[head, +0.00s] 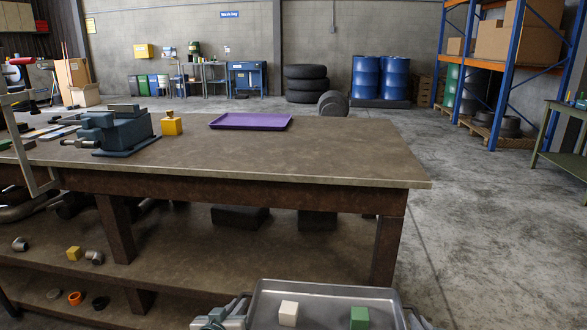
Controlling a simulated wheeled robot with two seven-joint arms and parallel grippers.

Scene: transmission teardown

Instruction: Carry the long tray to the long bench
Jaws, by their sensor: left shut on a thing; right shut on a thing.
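The long tray (326,296) is grey metal and shows at the bottom of the head view, with its near part cut off by the frame. A white cube (288,314) and a green cube (359,318) sit in it, apart from each other. My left gripper (238,310) is shut on the tray's left side. My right gripper (412,315) is shut on its right side and is only partly in view. The long bench (330,165) stands ahead, with its brown top beyond the tray. The tray is apart from the bench top.
On the bench are a purple tray (250,121), a yellow block (171,124) and a blue-grey vise (115,130). The right half of the top is clear. Loose parts lie on the lower shelf (190,245). Open floor (480,220) lies right of the bench.

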